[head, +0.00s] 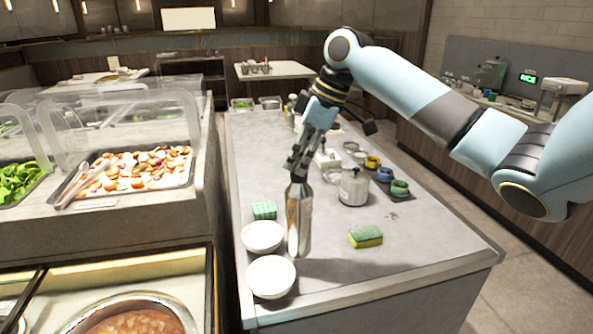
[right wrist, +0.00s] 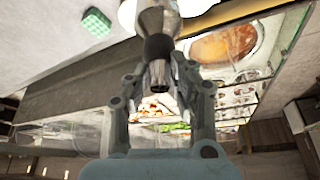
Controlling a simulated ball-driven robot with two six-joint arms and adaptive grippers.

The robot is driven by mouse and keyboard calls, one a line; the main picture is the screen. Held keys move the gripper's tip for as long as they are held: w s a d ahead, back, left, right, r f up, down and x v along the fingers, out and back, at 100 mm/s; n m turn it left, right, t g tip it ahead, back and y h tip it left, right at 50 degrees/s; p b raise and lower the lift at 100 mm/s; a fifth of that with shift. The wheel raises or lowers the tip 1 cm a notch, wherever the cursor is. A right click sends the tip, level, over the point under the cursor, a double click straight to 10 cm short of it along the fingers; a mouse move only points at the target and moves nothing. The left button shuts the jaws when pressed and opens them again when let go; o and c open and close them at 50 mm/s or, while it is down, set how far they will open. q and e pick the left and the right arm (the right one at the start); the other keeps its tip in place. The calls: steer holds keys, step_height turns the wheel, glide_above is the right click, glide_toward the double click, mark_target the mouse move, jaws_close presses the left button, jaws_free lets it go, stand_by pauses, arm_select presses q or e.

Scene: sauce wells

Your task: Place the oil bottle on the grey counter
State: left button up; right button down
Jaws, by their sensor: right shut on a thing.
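The oil bottle (head: 299,218) is a shiny metal bottle with a dark neck. It stands roughly upright at the near left part of the grey counter (head: 430,245), beside two white bowls. My right gripper (head: 299,166) comes from above and is shut on the bottle's neck. In the right wrist view, the bottle (right wrist: 157,22) points away between the two fingers (right wrist: 158,70). Whether its base touches the counter or hangs slightly above it, I cannot tell. My left gripper is not in view.
White bowls (head: 262,236) (head: 270,277) sit close left of the bottle. A green scrubber (head: 264,210), a yellow-green sponge (head: 366,237), a metal canister (head: 354,187) and small coloured jars (head: 399,188) stand around. The counter's near right is clear. A food display (head: 120,215) borders the left.

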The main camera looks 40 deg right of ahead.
mark_target(296, 176)
steer(key=shift+w+d+f, duration=0.2)
steer(key=shift+w+f, duration=0.05)
steer(key=shift+w, duration=0.2)
steer(key=shift+w+d+f, duration=0.15)
steer(key=shift+w+f, duration=0.1)
steer(key=shift+w, duration=0.2)
steer(key=shift+d+f, duration=0.1)
steer(key=shift+f, duration=0.15)
step_height(296, 176, down, 3)
steer(key=shift+f+p, duration=0.15)
steer(key=shift+p, duration=0.55)
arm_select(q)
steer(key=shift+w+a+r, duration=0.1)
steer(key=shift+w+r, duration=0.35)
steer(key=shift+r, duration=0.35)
arm_select(e)
steer(key=shift+f, duration=0.35)
steer(key=c, duration=1.2)
jaws_free()
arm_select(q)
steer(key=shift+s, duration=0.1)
arm_select(e)
steer(key=shift+o, duration=0.2)
